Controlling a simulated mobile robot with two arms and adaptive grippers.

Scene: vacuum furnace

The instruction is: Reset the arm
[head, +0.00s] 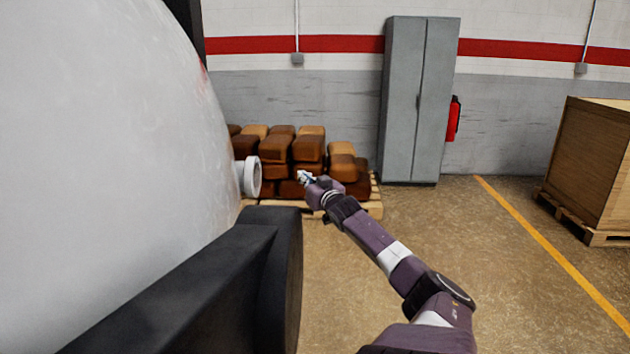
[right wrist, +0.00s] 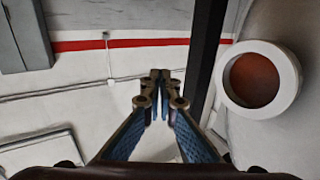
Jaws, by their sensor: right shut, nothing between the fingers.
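My right arm reaches forward from the lower right in the head view. Its gripper (head: 304,177) is in front of the stacked sacks, to the right of the furnace's flanged port. In the right wrist view the fingers of my right gripper (right wrist: 160,76) come together at the tips, with nothing held between them. My left gripper does not show in either view.
The large white furnace body (head: 110,150) fills the left, with a round port (head: 253,177) and a black frame (head: 220,290). Brown sacks (head: 308,149) lie on a pallet (head: 374,208). A grey cabinet (head: 400,110), red extinguisher (head: 453,118) and wooden crate (head: 590,160) stand behind.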

